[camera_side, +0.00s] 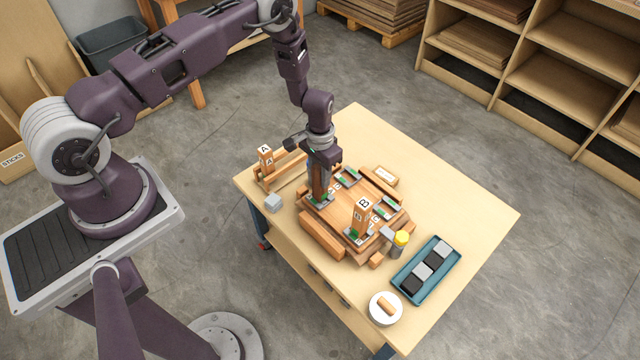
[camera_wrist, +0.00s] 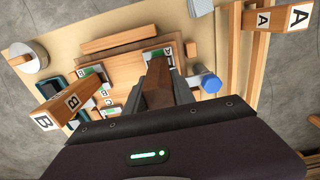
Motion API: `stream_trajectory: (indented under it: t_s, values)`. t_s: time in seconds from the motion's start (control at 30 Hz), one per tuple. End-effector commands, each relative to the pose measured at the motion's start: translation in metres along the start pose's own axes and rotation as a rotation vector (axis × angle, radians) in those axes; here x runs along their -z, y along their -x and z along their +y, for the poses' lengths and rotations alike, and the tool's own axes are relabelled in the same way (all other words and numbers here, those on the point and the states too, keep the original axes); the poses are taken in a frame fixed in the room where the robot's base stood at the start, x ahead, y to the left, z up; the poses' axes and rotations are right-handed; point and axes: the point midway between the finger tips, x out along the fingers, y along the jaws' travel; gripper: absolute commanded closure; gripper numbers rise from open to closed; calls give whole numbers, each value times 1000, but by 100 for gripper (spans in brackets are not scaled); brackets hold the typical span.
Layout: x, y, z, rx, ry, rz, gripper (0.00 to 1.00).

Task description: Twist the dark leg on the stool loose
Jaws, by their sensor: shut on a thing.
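The stool (camera_side: 335,222) lies upside down on the table, its wooden seat underside facing up, with metal-and-green corner sockets. The dark leg (camera_side: 319,186) stands upright in the socket at the seat's left corner; it also shows in the wrist view (camera_wrist: 158,88). My gripper (camera_side: 321,166) is above that corner, pointing down, shut on the leg's upper part. In the wrist view the fingers (camera_wrist: 160,95) are on either side of the leg. A lighter leg marked B (camera_side: 362,217) stands in the near socket. The other two sockets hold no leg.
A leg marked A (camera_side: 265,158) stands at a wooden rack at the table's left. The table's right side is clear.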

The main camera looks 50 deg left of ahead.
Motion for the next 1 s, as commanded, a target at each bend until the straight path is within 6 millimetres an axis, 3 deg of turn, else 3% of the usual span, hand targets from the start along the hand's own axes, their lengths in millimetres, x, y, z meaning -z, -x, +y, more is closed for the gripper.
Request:
stream_trajectory:
  t_s: [0.2, 0.23, 0.33, 0.57, 0.7, 1.0]
  values:
    - [0, 0, 0, 0, -1, 0, 100]
    - [0, 0, 0, 0, -1, 0, 66]
    - [0, 0, 0, 0, -2, 0, 46]
    - [0, 0, 0, 0, -3, 0, 44]
    - [0, 0, 0, 0, -4, 0, 22]
    - [0, 1, 0, 0, -4, 0, 22]
